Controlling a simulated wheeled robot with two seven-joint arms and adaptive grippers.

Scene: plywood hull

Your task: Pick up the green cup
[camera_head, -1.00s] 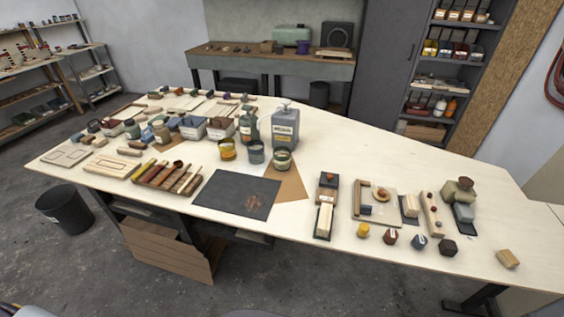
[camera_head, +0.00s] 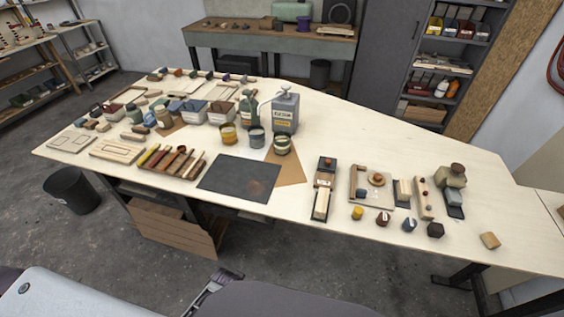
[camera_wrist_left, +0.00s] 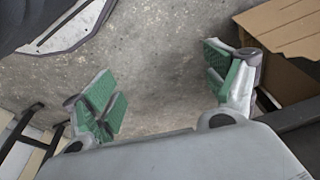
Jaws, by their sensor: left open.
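The green cup (camera_head: 282,145) stands upright on the plywood table, on the corner of a brown sheet, with a pale label band on its side. An amber cup (camera_head: 228,134) and a grey-blue cup (camera_head: 256,137) stand to its left. My left gripper (camera_wrist_left: 163,97) is open and empty in the left wrist view, its green-padded fingers wide apart above the concrete floor. It is away from the green cup, which the wrist view does not show. Parts of my own body show along the bottom of the head view. My right gripper is not in view.
A grey canister (camera_head: 285,110) and a green bottle (camera_head: 249,109) stand behind the cups. A dark mat (camera_head: 238,178) lies in front, with a tool tray (camera_head: 172,162) to its left. The table's back right is clear. A cardboard box (camera_wrist_left: 285,65) is near the gripper.

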